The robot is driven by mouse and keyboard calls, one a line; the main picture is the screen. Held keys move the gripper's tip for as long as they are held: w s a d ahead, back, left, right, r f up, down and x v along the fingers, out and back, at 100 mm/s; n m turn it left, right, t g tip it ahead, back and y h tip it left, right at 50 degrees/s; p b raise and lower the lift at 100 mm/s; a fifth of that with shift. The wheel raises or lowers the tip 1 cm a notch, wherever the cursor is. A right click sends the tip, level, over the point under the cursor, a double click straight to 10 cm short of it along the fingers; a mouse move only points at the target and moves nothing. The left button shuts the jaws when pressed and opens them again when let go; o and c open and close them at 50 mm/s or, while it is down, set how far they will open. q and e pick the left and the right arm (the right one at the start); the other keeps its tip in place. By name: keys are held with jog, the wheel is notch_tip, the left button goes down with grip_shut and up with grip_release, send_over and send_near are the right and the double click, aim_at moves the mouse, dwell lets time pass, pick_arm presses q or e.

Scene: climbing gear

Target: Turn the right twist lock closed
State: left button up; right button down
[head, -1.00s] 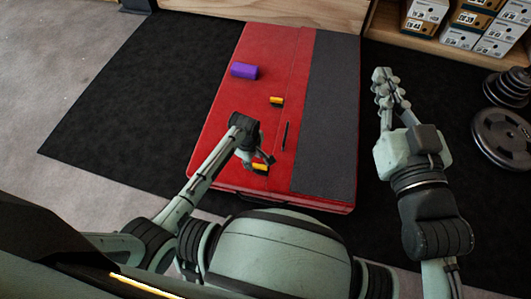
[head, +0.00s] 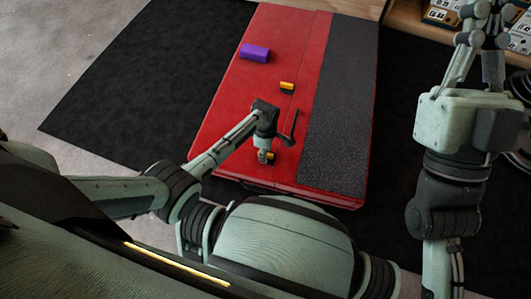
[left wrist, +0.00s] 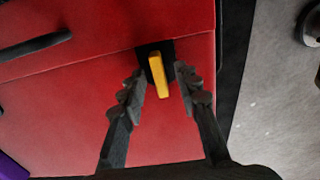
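A yellow-handled twist lock on a black base (left wrist: 158,76) is fixed to the red pad (left wrist: 80,110). In the left wrist view its handle lies nearly in line with my fingers, slightly tilted. My left gripper (left wrist: 160,85) is open, with one finger on each side of the handle and a visible gap to each. In the head view my left gripper (head: 265,155) hangs over this near lock, mostly covering it. A second yellow and black lock (head: 287,87) sits farther back on the pad. My right gripper (head: 482,22) is raised at the upper right, away from the pad; its tips are unclear.
A purple block (head: 255,53) lies on the pad at the back left. A dark handle (left wrist: 36,45) is on the pad beside the near lock. A grey strip (head: 345,110) covers the pad's right side. Shoe boxes (head: 440,14) stand on a shelf at the upper right.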

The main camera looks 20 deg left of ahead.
pick_arm(q)
jog(key=shift+f, duration=0.15)
jog(key=shift+c, duration=0.3)
grip_shut()
